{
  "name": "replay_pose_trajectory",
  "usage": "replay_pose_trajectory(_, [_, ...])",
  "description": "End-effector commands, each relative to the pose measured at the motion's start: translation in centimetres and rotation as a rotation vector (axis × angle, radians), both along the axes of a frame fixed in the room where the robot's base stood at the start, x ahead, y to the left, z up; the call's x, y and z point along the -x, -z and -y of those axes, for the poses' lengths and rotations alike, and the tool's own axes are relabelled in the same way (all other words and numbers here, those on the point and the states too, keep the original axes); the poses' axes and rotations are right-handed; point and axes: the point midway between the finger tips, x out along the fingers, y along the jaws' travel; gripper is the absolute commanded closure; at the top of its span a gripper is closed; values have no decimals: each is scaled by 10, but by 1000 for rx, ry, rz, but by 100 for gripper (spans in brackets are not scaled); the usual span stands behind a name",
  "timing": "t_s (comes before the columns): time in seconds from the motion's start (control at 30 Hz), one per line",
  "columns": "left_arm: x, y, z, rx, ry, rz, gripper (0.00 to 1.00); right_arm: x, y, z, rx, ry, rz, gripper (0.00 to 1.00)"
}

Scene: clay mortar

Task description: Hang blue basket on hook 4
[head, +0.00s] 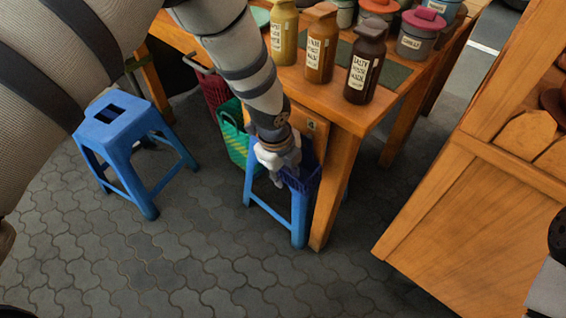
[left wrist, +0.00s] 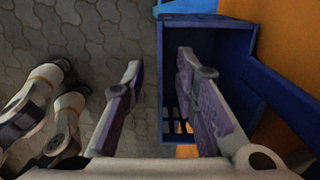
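The blue basket (head: 305,178) is at the near end of the wooden table, beside its front leg; the arm partly hides it. A plate marked 4 (head: 311,125) is on the table's side just above it; its hook is hidden. My left gripper (head: 277,175) is at the basket. In the left wrist view the left gripper (left wrist: 158,68) is open, its fingers on either side of the basket's left wall, one finger inside the basket (left wrist: 235,45). I cannot tell if either finger touches the wall. My right gripper is not in view.
A green basket (head: 234,135) and a red basket (head: 213,92) are farther along the table's side. A blue stool (head: 299,215) stands below the blue basket, another stool (head: 118,125) to the left. Bottles (head: 366,65) stand on the table (head: 330,108). A wooden cabinet (head: 470,215) is at right.

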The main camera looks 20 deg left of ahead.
Motion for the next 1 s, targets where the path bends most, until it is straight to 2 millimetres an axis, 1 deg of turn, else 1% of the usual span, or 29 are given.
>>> replay_pose_trajectory(0.03, [0, 4, 0, 0, 0, -1, 73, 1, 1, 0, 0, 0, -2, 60])
replay_pose_trajectory(0.1, [-1, 6, 0, 0, 0, 0, 73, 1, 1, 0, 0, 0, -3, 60])
replay_pose_trajectory(0.37, [-1, 5, 0, -1, 0, 1, 73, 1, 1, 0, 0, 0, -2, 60])
replay_pose_trajectory(0.4, [-1, 5, 0, -1, 0, 1, 82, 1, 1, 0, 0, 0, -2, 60])
replay_pose_trajectory(0.47, [-1, 5, 0, 0, 0, 1, 96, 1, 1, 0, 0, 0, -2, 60])
replay_pose_trajectory(0.5, [-1, 5, 0, 0, 0, 1, 100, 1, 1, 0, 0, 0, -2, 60])
replay_pose_trajectory(1.0, [-2, 4, 4, 2, -4, 7, 100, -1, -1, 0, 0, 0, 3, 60])
